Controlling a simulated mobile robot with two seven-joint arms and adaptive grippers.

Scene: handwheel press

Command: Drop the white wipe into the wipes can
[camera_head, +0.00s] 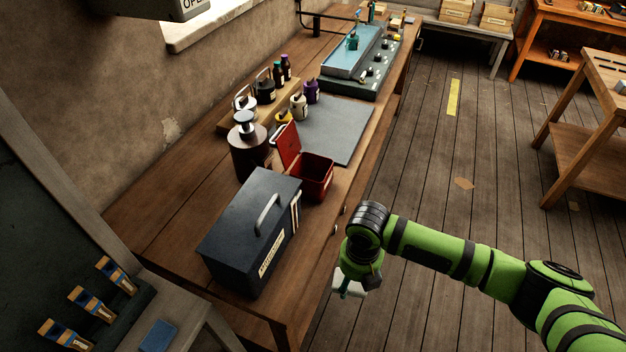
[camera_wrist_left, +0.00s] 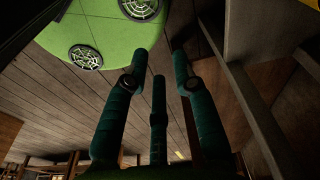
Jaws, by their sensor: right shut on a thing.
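My right gripper (camera_head: 345,291) hangs over the floor just off the bench's front edge. It is shut on the white wipe (camera_head: 352,283), which shows only partly around the fingers. A red box-shaped can (camera_head: 318,181) with its lid swung up stands on the bench, above and left of the right gripper in the head view; it looks like the wipes can. The gripper and wipe are apart from it. My left gripper (camera_wrist_left: 159,72) shows in the left wrist view with its fingers spread and nothing between them. It is not seen in the head view.
A dark toolbox (camera_head: 245,225) with a handle stands on the bench beside the red can. A dark round canister (camera_head: 248,158), several bottles and a grey mat (camera_head: 345,130) are behind. A blue-topped machine (camera_head: 352,58) is farther back.

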